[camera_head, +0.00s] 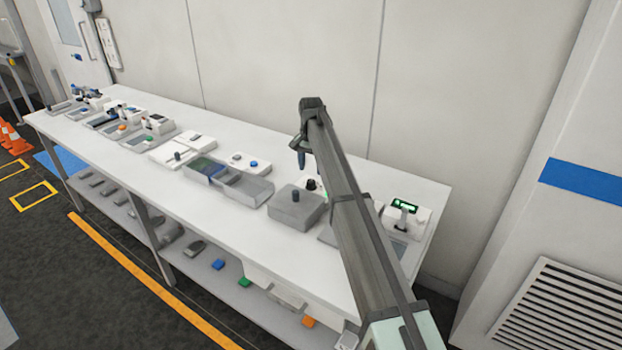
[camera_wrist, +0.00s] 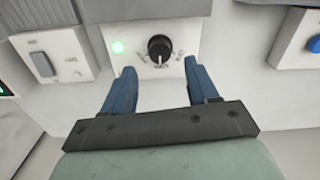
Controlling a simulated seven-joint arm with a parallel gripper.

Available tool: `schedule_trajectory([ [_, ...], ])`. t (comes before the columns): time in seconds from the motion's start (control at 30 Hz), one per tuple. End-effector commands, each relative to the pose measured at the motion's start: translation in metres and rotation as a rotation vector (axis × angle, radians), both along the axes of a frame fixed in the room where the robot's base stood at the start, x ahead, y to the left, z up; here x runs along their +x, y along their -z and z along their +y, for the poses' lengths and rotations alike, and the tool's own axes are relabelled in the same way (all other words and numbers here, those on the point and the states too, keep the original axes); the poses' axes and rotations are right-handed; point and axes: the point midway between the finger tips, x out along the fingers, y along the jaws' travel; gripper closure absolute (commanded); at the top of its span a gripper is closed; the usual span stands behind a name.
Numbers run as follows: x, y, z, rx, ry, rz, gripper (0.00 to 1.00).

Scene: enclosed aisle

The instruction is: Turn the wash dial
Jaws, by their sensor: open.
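The wash dial looks to be the round black knob (camera_wrist: 159,48) on a white panel in the wrist view, with small markings around it that are too small to read. A lit green lamp (camera_wrist: 117,47) sits to its left on the same panel. My gripper (camera_wrist: 160,72) is open, its two blue fingers apart and pointing at the panel, with the knob between and just beyond the fingertips. Nothing is between the fingers. In the head view my gripper (camera_head: 302,157) hangs above the bench, and a dark knob (camera_head: 311,184) shows below it, partly beside my arm.
A white unit with a grey rocker switch (camera_wrist: 42,64) stands left of the panel, and a unit with a blue button (camera_wrist: 313,44) stands right. The long white bench (camera_head: 150,105) holds several devices, including a grey box (camera_head: 297,208) and a green-lit display (camera_head: 404,205). A wall runs behind.

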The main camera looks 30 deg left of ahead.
Motion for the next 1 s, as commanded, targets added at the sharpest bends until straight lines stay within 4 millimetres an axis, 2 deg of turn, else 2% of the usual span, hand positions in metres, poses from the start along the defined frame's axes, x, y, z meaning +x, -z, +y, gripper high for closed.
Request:
schedule_trajectory([
  [0.13, 0.0, 0.025, 0.0, 0.0, 0.0, 0.0, 0.41],
  [0.33, 0.0, 0.045, 0.0, 0.0, 0.0, 0.0, 0.41],
  [0.5, 0.0, 0.053, 0.0, 0.001, 0.0, -0.001, 0.41],
  [0.8, 0.0, 0.054, 0.0, 0.001, 0.0, -0.001, 0.41],
  [1.0, 0.0, 0.054, 0.0, 0.001, 0.0, -0.001, 0.6],
])
